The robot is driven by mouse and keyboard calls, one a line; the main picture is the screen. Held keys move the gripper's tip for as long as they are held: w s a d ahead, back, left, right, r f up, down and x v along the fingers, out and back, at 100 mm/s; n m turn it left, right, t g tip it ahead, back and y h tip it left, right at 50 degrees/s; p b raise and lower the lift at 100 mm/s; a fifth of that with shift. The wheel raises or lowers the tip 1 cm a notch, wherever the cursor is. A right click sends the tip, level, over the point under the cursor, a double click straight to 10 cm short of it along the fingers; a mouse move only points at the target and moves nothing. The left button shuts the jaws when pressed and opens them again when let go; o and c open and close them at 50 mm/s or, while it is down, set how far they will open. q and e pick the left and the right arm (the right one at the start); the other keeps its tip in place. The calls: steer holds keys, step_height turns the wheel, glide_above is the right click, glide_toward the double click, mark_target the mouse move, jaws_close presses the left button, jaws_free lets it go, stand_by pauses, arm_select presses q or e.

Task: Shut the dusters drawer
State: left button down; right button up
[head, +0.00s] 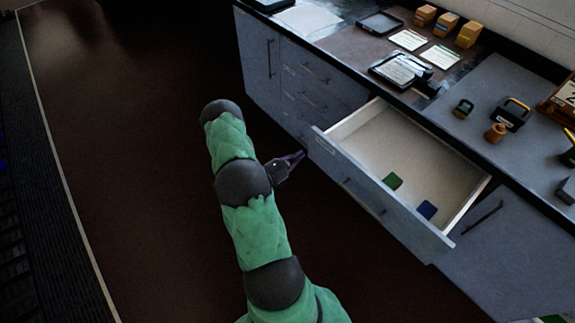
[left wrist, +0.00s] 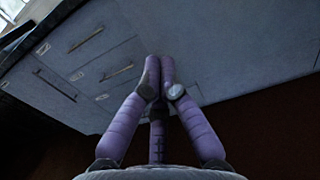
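One drawer (head: 385,205) of the grey cabinet stands pulled far out in the head view. It has a grey front with a dark bar handle and a pale inside. A green square piece (head: 392,181) and a blue one (head: 427,209) lie in it. I cannot read a label on it. My left gripper (head: 300,157) is just left of the drawer front's near left corner; I cannot tell whether it touches. In the left wrist view its purple fingers (left wrist: 160,76) come together at the tips with nothing between them, before grey cabinet fronts. My right gripper is out of view.
Closed drawers (head: 318,88) with bar handles are beside the open one. The dark countertop (head: 470,85) above holds cards, a black device (head: 403,70), orange boxes and small tools. The dark floor (head: 130,150) left of my arm is clear.

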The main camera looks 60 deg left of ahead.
mark_target(313, 146)
arm_select(q)
steer(key=shift+b+x, duration=0.55)
steer(key=shift+x, duration=1.7)
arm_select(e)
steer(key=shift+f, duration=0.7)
arm_select(q)
steer(key=shift+w, duration=0.1)
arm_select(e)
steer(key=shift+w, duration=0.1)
